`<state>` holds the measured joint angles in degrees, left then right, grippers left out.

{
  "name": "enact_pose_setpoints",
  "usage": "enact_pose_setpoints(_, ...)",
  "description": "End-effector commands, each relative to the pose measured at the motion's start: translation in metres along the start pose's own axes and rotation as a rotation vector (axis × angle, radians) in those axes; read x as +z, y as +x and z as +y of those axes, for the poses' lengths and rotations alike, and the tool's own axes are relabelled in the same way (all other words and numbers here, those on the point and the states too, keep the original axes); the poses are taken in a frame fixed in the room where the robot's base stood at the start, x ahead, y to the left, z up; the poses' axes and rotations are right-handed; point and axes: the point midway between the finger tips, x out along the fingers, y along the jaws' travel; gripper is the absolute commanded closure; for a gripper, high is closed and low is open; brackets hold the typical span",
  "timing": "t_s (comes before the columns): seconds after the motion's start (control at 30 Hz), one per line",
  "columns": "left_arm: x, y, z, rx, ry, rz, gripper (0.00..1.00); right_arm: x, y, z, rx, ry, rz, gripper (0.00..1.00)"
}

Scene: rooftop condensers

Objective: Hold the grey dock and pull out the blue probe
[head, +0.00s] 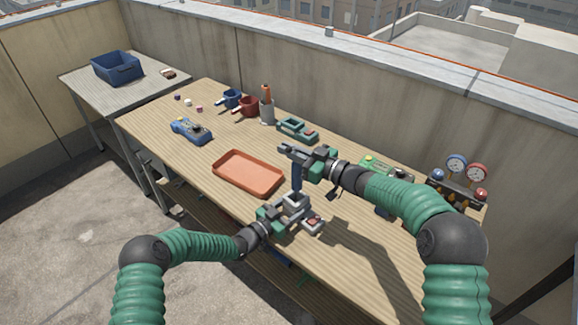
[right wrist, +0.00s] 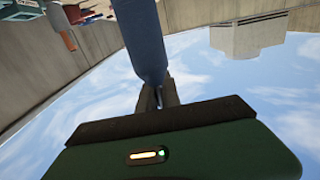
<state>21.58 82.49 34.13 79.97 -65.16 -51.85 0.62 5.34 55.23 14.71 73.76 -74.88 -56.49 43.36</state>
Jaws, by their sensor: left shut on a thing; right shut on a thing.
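The grey dock (head: 296,198) is near the front edge of the wooden table in the head view. My left gripper (head: 300,210) is shut on it from the left. The blue probe (head: 297,180) stands upright above the dock, its lower end at the dock's top; I cannot tell how deep it sits. My right gripper (head: 297,159) is shut on the upper part of the probe, coming from the right. In the right wrist view the blue probe (right wrist: 143,38) runs up from between the fingers (right wrist: 158,95). The dock is partly hidden by my left gripper.
An orange tray (head: 248,173) lies left of the dock. A gauge set (head: 458,190) stands right. A blue bin (head: 117,68) is on the side table.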

Motion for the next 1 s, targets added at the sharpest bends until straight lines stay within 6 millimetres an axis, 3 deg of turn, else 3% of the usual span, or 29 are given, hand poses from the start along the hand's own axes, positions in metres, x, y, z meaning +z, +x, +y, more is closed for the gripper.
enact_pose_setpoints(0.13,0.0,0.0,0.0,0.0,0.0,0.0,0.96,-0.018,0.001,-0.001,-0.002,0.0,0.0,1.0)
enact_pose_setpoints(0.37,0.0,0.0,0.0,0.0,0.0,0.0,0.96,-0.02,0.001,0.0,-0.001,0.001,0.0,1.0)
enact_pose_setpoints(0.4,0.0,0.0,0.0,0.0,0.0,0.0,0.38,-0.02,0.0,0.0,-0.001,0.001,0.0,1.0)
enact_pose_setpoints(0.57,0.0,0.0,0.0,0.0,0.0,0.0,0.17,-0.02,0.0,0.0,-0.001,0.001,0.0,1.0)
enact_pose_setpoints(0.77,0.0,0.0,0.0,0.0,0.0,0.0,0.17,-0.02,0.0,0.0,-0.001,0.001,0.0,1.0)
enact_pose_setpoints(0.9,0.0,0.0,0.0,0.0,0.0,0.0,0.02,-0.02,0.0,0.0,-0.001,0.001,0.0,1.0)
enact_pose_setpoints(1.0,0.0,0.0,0.0,0.001,0.0,0.0,0.0,-0.02,0.0,0.0,-0.001,0.001,0.0,1.0)
